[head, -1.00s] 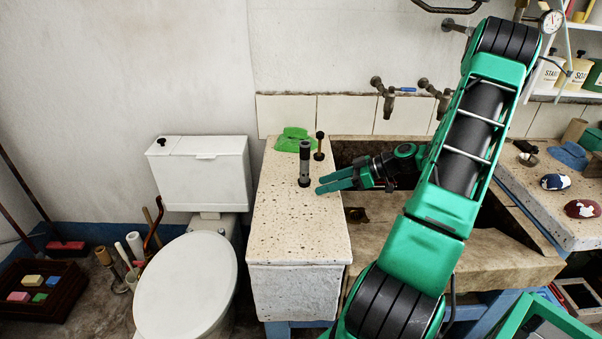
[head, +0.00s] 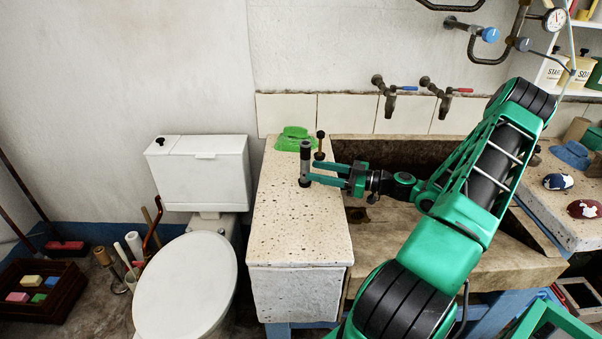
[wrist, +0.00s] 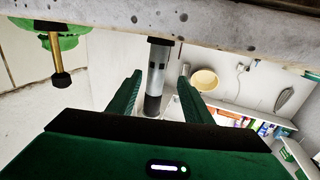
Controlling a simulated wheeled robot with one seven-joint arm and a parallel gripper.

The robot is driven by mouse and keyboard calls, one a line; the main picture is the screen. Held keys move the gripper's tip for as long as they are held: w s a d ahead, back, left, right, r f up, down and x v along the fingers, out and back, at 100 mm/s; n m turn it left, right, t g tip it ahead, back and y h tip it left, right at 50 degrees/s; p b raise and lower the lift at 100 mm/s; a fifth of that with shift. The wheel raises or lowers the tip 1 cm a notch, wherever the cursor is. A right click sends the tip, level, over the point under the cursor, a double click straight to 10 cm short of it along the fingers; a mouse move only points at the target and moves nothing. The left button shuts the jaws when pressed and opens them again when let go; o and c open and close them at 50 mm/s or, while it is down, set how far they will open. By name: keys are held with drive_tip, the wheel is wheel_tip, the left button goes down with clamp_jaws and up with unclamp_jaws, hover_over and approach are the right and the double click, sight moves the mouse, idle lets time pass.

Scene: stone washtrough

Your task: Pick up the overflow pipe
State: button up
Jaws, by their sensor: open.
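The overflow pipe, a dark grey upright tube (head: 305,154) with a paler middle, stands on the speckled stone ledge (head: 300,225) left of the trough. My gripper (head: 311,172) is open, its green fingers level and pointing left at the pipe's lower half. In the wrist view, which looks upside down, the pipe (wrist: 156,80) shows between the two fingertips (wrist: 160,76), with a gap on each side. I cannot tell how deep it sits between the fingers. The fingers hide part of it in the head view.
The stone trough (head: 480,262) is to the right, under two taps (head: 390,99). The ledge's front half is clear.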

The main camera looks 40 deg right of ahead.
sight(305, 165)
drive_tip(key=shift+w+d+x, duration=0.15)
drive_tip(key=shift+x, duration=1.2)
drive_tip(key=shift+w+d+x, duration=0.1)
drive_tip(key=shift+d+x, duration=0.1)
drive_tip(key=shift+x, duration=1.1)
drive_tip(key=shift+r, duration=0.1)
drive_tip(key=shift+c, duration=0.4)
clamp_jaws()
drive_tip(key=shift+r, duration=0.15)
